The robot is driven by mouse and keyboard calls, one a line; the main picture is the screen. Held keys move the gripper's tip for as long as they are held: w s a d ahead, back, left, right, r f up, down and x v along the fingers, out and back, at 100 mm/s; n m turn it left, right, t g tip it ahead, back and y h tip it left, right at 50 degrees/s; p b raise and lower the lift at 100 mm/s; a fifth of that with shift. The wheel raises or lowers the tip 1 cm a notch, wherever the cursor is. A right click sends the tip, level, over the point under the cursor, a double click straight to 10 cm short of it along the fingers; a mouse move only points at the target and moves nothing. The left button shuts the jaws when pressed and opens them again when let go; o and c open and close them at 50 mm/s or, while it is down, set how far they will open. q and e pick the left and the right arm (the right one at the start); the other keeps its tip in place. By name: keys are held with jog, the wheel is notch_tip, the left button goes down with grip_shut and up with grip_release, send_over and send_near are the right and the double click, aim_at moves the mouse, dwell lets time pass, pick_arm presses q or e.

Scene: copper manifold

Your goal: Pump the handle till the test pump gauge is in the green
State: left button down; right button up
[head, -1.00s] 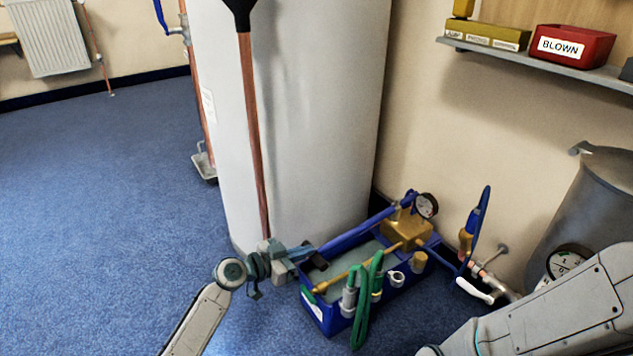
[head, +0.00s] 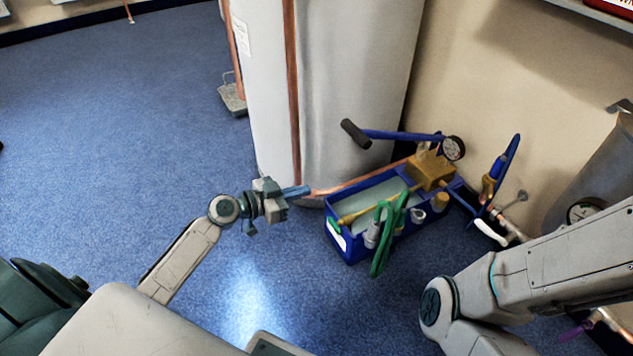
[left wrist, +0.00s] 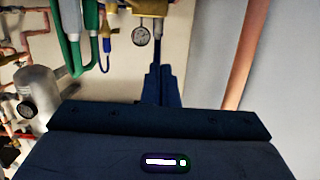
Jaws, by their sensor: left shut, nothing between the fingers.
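The test pump is a blue tank (head: 348,250) on the floor with a brass block (head: 431,170) at its right end. Its blue handle (head: 400,135) stands raised, roughly level, with a black grip (head: 355,133) at its left end. The pump gauge (head: 453,148) sits by the block; its reading is too small to tell. It also shows in the left wrist view (left wrist: 141,36). My left gripper (head: 306,190) is shut and empty, left of the tank, below and left of the grip and apart from it. My right gripper is out of view.
A tall white cylinder (head: 340,90) with a copper pipe (head: 292,80) stands behind the pump. A grey vessel (head: 600,165) stands at right. Blue carpet (head: 110,130) is clear at left.

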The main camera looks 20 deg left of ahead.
pick_arm(q)
jog(key=shift+v, duration=0.9)
jog(key=shift+f, duration=0.2)
